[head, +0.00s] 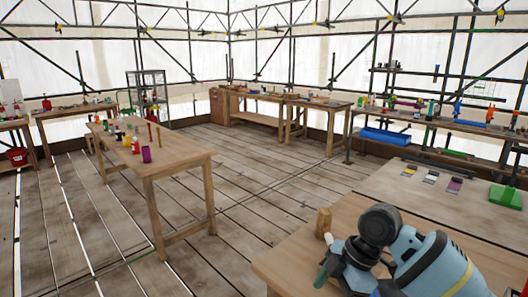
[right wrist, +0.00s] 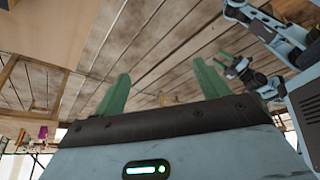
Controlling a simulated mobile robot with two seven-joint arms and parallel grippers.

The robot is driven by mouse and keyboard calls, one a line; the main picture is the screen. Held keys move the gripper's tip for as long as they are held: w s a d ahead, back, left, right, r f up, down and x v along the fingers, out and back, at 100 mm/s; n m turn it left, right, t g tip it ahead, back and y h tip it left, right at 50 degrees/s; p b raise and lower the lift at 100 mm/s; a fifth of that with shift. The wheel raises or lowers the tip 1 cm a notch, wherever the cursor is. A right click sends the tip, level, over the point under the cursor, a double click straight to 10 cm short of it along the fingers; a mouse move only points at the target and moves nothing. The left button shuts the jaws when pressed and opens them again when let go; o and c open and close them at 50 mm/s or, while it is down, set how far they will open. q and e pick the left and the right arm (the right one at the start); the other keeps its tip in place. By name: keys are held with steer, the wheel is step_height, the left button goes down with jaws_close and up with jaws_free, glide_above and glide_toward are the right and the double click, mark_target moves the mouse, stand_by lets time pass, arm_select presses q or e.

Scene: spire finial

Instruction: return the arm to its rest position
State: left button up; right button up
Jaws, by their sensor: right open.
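My right arm comes in at the lower right of the head view, over the near wooden table (head: 290,262). Its gripper (head: 322,274) shows only in part, with a green fingertip near the table's left edge. In the right wrist view the two green fingers of my right gripper (right wrist: 160,90) stand wide apart with nothing between them, so it is open and empty.
A small wooden block (head: 323,222) stands on the near table close to my right gripper. A green tray (head: 506,196) and several small flat pieces lie further back. A long table (head: 180,158) with bottles stands left. Plank floor (head: 270,185) between the tables is clear.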

steer(key=s+a+f+m+t+y, duration=0.1)
steer(key=s+a+f+m, duration=0.15)
steer(key=f, duration=0.35)
steer(key=s+a+f+m+t+y, duration=0.1)
steer(key=f+m+t, duration=0.15)
steer(key=f, duration=0.35)
steer(key=s+a+f+m+t, duration=0.1)
steer(key=f+m, duration=0.2)
steer(key=f, duration=0.4)
steer(key=s+d+f+m+t+h, duration=0.1)
steer(key=s+d+f+m, duration=0.2)
steer(key=s, duration=0.5)
steer(key=s+d+f+m+t+h, duration=0.2)
steer(key=s+d+f+m, duration=0.1)
steer(key=s, duration=0.5)
steer(key=s+d+f+m+t+h, duration=0.2)
steer(key=s+d+f, duration=0.3)
steer(key=s, duration=0.3)
steer(key=shift+s+d+f+m, duration=0.25)
steer(key=shift+f+m, duration=0.1)
steer(key=shift+m, duration=0.45)
